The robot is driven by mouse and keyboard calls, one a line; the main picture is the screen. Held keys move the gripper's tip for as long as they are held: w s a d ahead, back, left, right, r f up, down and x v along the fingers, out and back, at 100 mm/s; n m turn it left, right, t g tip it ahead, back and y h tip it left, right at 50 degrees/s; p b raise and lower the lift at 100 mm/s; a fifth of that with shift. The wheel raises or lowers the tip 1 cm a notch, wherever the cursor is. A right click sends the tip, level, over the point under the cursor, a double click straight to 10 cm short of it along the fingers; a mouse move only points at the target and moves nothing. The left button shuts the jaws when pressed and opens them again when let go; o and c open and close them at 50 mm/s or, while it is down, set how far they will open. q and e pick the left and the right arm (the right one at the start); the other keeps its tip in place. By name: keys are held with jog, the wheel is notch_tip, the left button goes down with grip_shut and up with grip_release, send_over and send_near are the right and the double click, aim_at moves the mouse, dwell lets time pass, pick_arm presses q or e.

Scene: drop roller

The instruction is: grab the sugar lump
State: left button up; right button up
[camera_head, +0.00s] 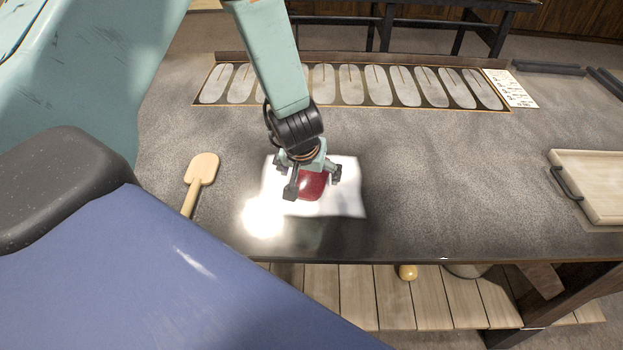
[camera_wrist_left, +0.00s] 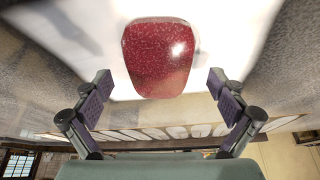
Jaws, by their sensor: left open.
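The sugar lump (camera_head: 312,187) is a glossy dark red, rounded block lying on a white sheet (camera_head: 347,203) on the grey table. My left gripper (camera_head: 308,183) is over the lump from above, and its fingers hide part of it. In the left wrist view the lump (camera_wrist_left: 158,58) shows whole, with speckled red sides and a bright highlight. There my left gripper's (camera_wrist_left: 160,93) two padded fingers stand wide apart, with the lump beyond and between them, touching neither. My right gripper is not in view.
A wooden paddle (camera_head: 201,170) lies left of the sheet. A tray of oval plates (camera_head: 351,84) runs along the table's back. A wooden board with a dark handle (camera_head: 592,184) sits at the right. The table between sheet and board is clear.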

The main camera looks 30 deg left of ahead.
pick_arm(q)
jog(key=shift+w+d, duration=0.1)
jog(key=shift+w+f, duration=0.15)
jog(key=shift+c, duration=1.2)
jog(key=shift+s, duration=0.2)
jog(key=c, duration=0.6)
jog(key=shift+w, duration=0.15)
jog(key=c, duration=0.6)
jog(key=shift+o, duration=0.2)
